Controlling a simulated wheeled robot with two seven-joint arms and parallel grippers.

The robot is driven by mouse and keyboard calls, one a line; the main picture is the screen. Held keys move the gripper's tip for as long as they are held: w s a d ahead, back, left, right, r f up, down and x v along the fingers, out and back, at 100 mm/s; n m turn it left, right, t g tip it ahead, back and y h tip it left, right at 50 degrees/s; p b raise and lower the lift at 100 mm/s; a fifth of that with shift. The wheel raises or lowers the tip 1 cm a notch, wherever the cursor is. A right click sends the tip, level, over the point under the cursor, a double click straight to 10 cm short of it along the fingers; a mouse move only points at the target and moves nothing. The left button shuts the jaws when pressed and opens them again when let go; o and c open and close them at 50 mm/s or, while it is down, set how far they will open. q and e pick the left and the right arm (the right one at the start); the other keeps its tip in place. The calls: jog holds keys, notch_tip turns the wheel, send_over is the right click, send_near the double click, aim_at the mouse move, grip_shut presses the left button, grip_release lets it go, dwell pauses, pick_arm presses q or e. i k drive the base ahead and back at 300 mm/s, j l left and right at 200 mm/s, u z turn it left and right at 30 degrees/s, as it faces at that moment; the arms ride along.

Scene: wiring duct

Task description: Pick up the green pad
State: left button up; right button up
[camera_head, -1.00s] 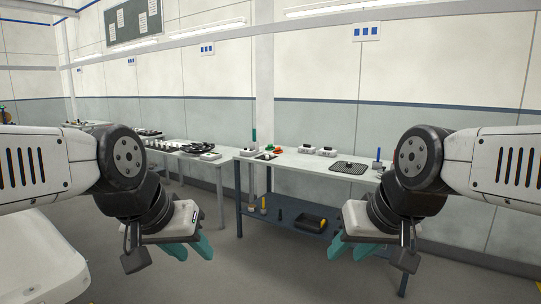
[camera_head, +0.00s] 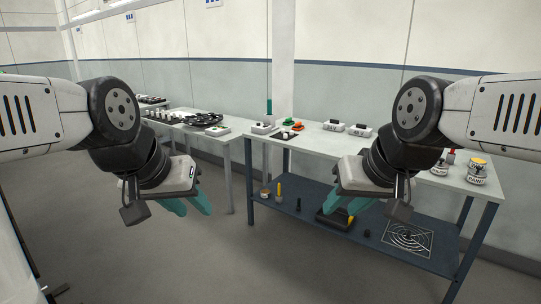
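A small green item (camera_head: 289,121) lies toward the back of the near worktable (camera_head: 400,157), beside an orange item (camera_head: 297,127). It is too small to tell for sure that it is the green pad. My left gripper (camera_head: 187,207) hangs in front of the gap between the tables, its teal fingers apart and empty. My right gripper (camera_head: 350,208) hangs in front of the near worktable, fingers apart and empty. Both are well short of the green item. The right arm covers part of the tabletop.
Two grey-white boxes (camera_head: 346,128) stand right of the green item. Labelled cans (camera_head: 476,172) stand at the right end. The lower shelf (camera_head: 300,205) holds a black tray (camera_head: 333,219) and a wire grille (camera_head: 407,238). A second table (camera_head: 190,124) with parts is at left. The floor in front is clear.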

aim_at(289, 122)
jog(key=i, duration=1.15)
jog(key=i+j+z, duration=0.15)
jog(key=i, duration=1)
jog(key=i+j+z, duration=0.2)
jog(key=i+z, duration=0.2)
jog(key=i, duration=0.2)
jog(key=i+j+z, duration=0.4)
jog(key=i, duration=0.15)
jog(key=i+j+z, duration=0.35)
jog(key=i+j, duration=0.1)
jog(key=i, duration=0.05)
